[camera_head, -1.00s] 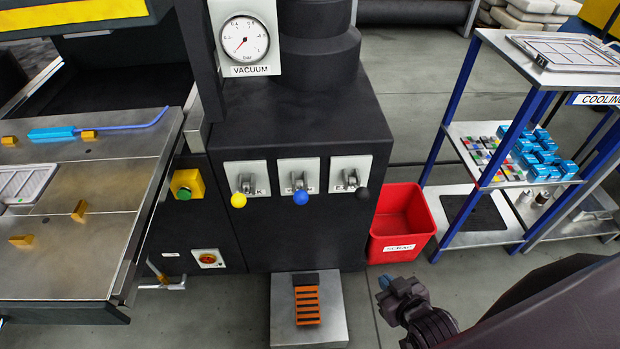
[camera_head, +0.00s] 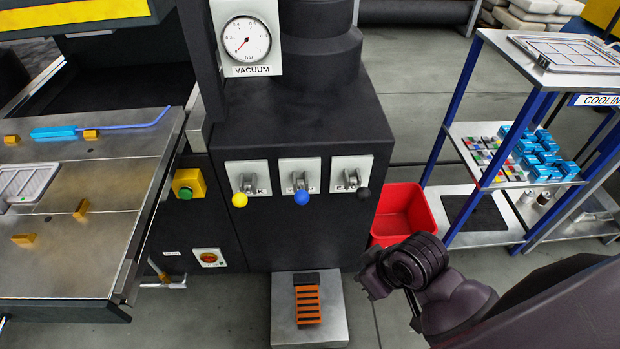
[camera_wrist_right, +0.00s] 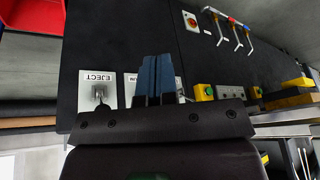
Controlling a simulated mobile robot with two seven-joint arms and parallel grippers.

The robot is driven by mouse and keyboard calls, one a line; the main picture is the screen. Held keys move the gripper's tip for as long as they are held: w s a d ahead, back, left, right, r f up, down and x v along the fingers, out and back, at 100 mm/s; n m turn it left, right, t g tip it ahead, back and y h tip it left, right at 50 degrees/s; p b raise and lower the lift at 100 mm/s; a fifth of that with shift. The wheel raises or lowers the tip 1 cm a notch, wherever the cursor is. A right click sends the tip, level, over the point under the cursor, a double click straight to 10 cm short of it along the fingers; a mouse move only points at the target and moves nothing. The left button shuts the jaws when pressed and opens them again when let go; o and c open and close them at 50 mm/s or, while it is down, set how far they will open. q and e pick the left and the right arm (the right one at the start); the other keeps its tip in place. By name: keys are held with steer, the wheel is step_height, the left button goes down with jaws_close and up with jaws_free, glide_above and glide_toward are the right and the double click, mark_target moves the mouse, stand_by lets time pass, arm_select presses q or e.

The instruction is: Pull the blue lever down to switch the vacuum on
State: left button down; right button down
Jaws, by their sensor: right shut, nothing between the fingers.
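The blue lever (camera_head: 301,198) is the middle of three levers on the black cabinet, its round blue knob at the lower edge of a white plate. The vacuum gauge (camera_head: 245,40) above has its needle toward the lower left of the dial. My right gripper (camera_wrist_right: 155,80) is shut and empty, its blue fingers pointing at the panel in the right wrist view. There the fingers cover most of the middle plate, and the blue knob is hidden. In the head view my right arm (camera_head: 410,265) is below and right of the levers, apart from them. My left gripper is not in view.
A yellow-knobbed lever (camera_head: 240,200) is left of the blue one, and a black-knobbed EJECT lever (camera_head: 363,193) is right of it. A red scrap bin (camera_head: 405,208) stands right of the cabinet. An orange-topped pedal (camera_head: 308,305) is on the floor below.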

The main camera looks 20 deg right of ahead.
steer(key=w+a+n+g+y, duration=0.35)
steer(key=w+n, duration=0.25)
steer(key=w, duration=0.6)
steer(key=w+d+r, duration=0.4)
steer(key=w+r, duration=0.3)
steer(key=w, duration=0.1)
steer(key=w+d+r+n, duration=0.1)
steer(key=w+d+r, duration=0.3)
steer(key=w+r, duration=0.2)
steer(key=shift+w+d+r+g, duration=0.15)
steer(key=shift+w+r+g, duration=0.2)
steer(key=shift+w, duration=0.75)
steer(key=shift+y, duration=0.25)
